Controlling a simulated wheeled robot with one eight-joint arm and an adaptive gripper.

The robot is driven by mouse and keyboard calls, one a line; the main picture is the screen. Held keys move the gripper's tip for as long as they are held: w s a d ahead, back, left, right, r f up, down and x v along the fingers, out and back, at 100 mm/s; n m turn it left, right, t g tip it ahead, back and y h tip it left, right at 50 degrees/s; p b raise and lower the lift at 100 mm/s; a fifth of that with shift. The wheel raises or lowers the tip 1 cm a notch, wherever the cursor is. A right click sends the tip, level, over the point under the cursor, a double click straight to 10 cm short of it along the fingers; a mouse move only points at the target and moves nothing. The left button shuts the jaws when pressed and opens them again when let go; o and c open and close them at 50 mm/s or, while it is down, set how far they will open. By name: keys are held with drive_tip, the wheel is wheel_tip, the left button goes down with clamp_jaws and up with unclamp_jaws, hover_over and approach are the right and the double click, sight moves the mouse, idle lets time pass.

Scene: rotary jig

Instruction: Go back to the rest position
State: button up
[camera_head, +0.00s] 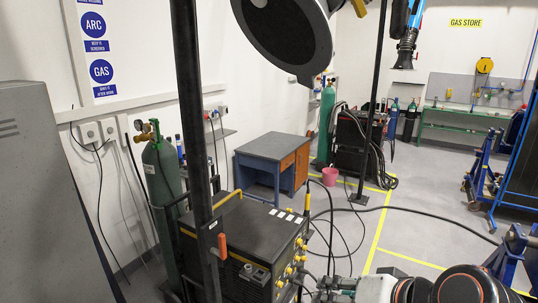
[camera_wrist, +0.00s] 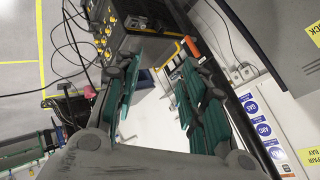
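My gripper (camera_wrist: 160,72) fills the middle of the wrist view. Its two fingers with dark teal pads stand apart, and nothing is held between them. Through the gap I see a pale surface and part of the welding machine. In the head view my arm lies along the bottom edge at the right, partly cut off by the frame. A blue stand (camera_head: 513,252) at the right edge may be part of the jig, but most of it is out of frame.
A black welding machine (camera_head: 262,243) stands close in front, and shows in the wrist view (camera_wrist: 128,40). A black post (camera_head: 186,70) rises beside it, near a green gas cylinder (camera_head: 160,180). Cables cross the floor. A blue desk (camera_head: 262,157) and pink bucket (camera_head: 330,176) stand behind. Grey floor (camera_head: 425,235) is open at right.

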drive_tip(key=d+f+n+h+b, duration=0.1)
drive_tip(key=d+f+b, duration=0.3)
drive_tip(key=f+b, duration=1.2)
drive_tip(key=s+d+f+n+h+b, duration=0.1)
drive_tip(key=d+f+n+h+b, duration=0.1)
drive_tip(key=f+b, duration=1.5)
wheel_tip(320, 180, down, 4)
drive_tip(key=shift+s+d+f+g+h, duration=0.15)
drive_tip(key=shift+s+d+g+h, duration=0.2)
drive_tip(key=shift+d+h, duration=0.6)
